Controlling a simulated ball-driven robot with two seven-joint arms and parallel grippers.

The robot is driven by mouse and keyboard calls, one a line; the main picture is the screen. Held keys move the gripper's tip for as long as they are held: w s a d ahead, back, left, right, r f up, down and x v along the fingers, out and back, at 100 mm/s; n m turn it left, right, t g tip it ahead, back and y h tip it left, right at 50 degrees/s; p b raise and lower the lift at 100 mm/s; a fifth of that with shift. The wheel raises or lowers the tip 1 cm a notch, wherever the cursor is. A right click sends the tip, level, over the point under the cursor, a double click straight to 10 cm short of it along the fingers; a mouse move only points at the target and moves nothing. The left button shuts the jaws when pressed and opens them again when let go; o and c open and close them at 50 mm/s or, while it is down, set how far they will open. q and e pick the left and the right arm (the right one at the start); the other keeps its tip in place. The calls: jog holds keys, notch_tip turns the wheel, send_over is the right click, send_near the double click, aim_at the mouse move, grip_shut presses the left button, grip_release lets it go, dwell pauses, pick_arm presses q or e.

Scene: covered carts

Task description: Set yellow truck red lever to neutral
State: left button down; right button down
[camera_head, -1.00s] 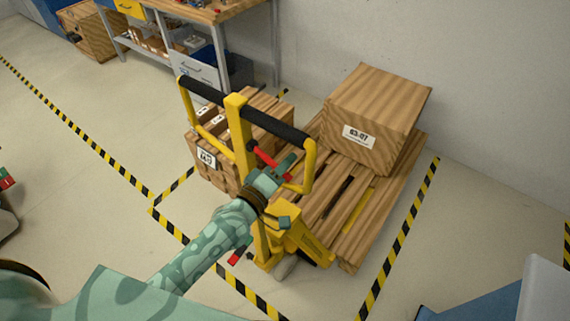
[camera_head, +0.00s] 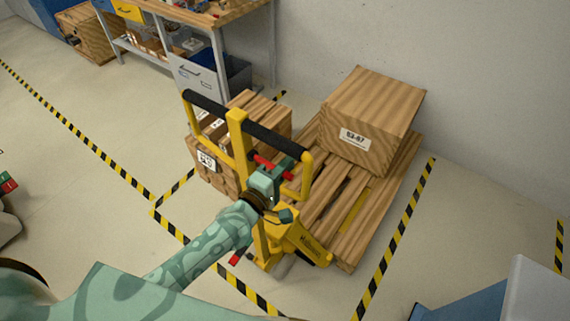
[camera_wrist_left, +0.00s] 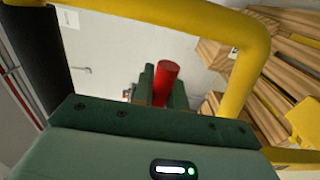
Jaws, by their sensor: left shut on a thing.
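The yellow truck (camera_head: 264,243) is a pallet jack standing at the near end of a wooden pallet, with a yellow loop handle topped by a black grip bar (camera_head: 277,138). Its red lever (camera_head: 267,163) sits just under the black bar, on the handle's upper post. My left gripper (camera_head: 279,172) reaches in from the left and is shut on the red lever. In the left wrist view the red lever (camera_wrist_left: 165,84) stands between the dark green fingers (camera_wrist_left: 146,84), inside the yellow loop. The fingers partly hide the lever. My right gripper is out of view.
A pallet (camera_head: 348,238) carries a large labelled box (camera_head: 375,110). Smaller labelled boxes (camera_head: 262,117) stand behind the handle. A workbench (camera_head: 214,14) stands at the back. Striped floor tape (camera_head: 397,235) runs beside the pallet, and the floor at left is open.

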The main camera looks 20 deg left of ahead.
pick_arm(q)
jog(key=c, duration=1.7)
grip_release()
jog(key=b+v, duration=0.1)
jog(key=v, duration=1.5)
jog(key=shift+s, duration=0.15)
